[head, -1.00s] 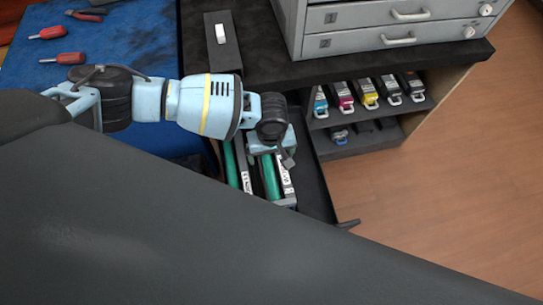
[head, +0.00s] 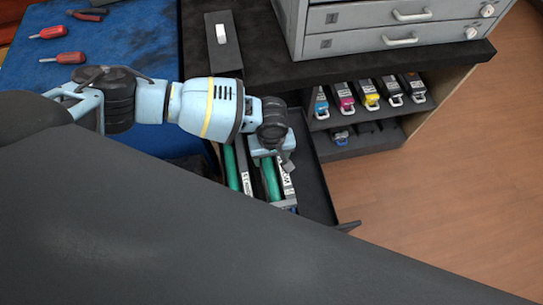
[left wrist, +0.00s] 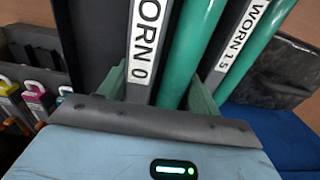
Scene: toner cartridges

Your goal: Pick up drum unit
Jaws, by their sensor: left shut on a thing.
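Two drum units with green cylinders lie side by side in a dark open drawer below the bench. The right-hand drum unit (head: 271,181) has a white label that reads "WORN 0" in the left wrist view (left wrist: 187,50); any further characters are hidden. The left-hand drum unit (head: 231,168) is labelled "WORN 15" and also shows in the left wrist view (left wrist: 247,57). My left gripper (head: 277,163) is shut on the right-hand drum unit, with its fingers (left wrist: 158,92) on either side. I cannot tell whether that unit is clear of the drawer floor. My right gripper is out of view.
The drawer (head: 313,181) has bare floor to the right of the drums. A shelf (head: 372,118) with several coloured toner cartridges stands beyond it. A grey drawer cabinet (head: 395,30) sits on the bench. Red-handled tools (head: 48,32) lie on the blue mat.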

